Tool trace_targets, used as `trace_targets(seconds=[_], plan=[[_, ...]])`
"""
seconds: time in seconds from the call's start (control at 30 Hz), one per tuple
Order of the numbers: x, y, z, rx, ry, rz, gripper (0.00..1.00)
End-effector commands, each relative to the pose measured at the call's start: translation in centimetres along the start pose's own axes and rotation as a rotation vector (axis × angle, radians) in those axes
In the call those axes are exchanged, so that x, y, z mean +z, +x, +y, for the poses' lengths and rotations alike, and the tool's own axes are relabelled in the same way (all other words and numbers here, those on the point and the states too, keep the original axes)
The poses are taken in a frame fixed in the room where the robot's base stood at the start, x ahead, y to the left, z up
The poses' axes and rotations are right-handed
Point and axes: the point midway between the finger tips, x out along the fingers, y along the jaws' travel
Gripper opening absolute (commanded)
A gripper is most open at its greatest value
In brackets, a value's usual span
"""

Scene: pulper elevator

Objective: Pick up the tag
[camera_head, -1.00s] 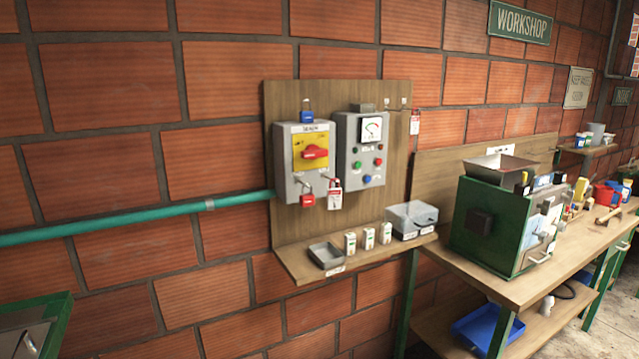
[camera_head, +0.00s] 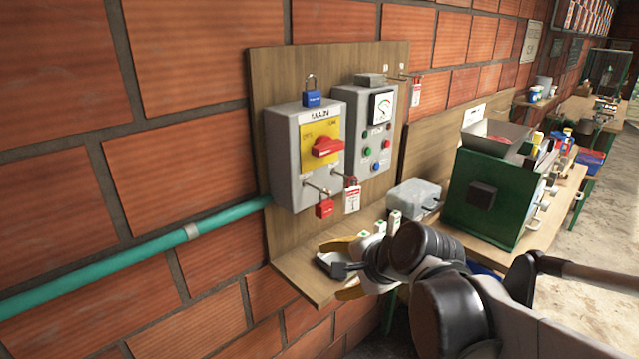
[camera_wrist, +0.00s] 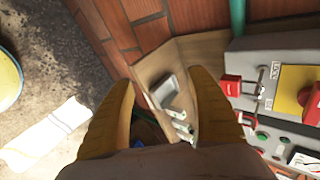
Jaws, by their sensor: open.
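A small red-and-white tag (camera_head: 352,197) hangs at the lower front of the grey switch box (camera_head: 287,165), just right of a red padlock (camera_head: 325,209). A second red-and-white tag (camera_head: 416,93) hangs from a hook at the board's right edge. My gripper (camera_head: 346,268) has yellow fingers. It is open and empty, over the small shelf and below the switch box, apart from both tags. In the wrist view my gripper (camera_wrist: 165,78) spreads, with the grey tray seen between the fingers. The red padlock (camera_wrist: 232,86) is right of the right finger there; I cannot make out a tag clearly.
A blue padlock (camera_head: 312,96) is on top of the switch box. A gauge box (camera_head: 358,150) stands beside it. A green machine (camera_head: 490,200) is at right.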

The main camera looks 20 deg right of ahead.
Motion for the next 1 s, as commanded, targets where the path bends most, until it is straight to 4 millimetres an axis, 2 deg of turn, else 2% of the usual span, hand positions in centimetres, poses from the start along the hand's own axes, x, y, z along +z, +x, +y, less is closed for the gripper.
trace_targets(seconds=[0.03,0.2,0.3,0.4,0.57,0.8,1.0], plan=[[-1.6,-0.3,-1.8,-0.034,0.162,0.000,0.67],[-7.9,-0.8,-6.5,-0.187,0.841,-0.057,0.67],[-11.8,-1.4,-8.3,-0.274,1.191,-0.117,0.67],[-14.2,-1.9,-9.2,-0.330,1.415,-0.173,0.67],[-15.7,-1.4,-9.7,-0.361,1.549,-0.215,0.67],[-16.0,2.4,-11.0,-0.359,1.551,-0.217,0.67],[-16.0,3.9,-11.5,-0.359,1.549,-0.215,0.67]])
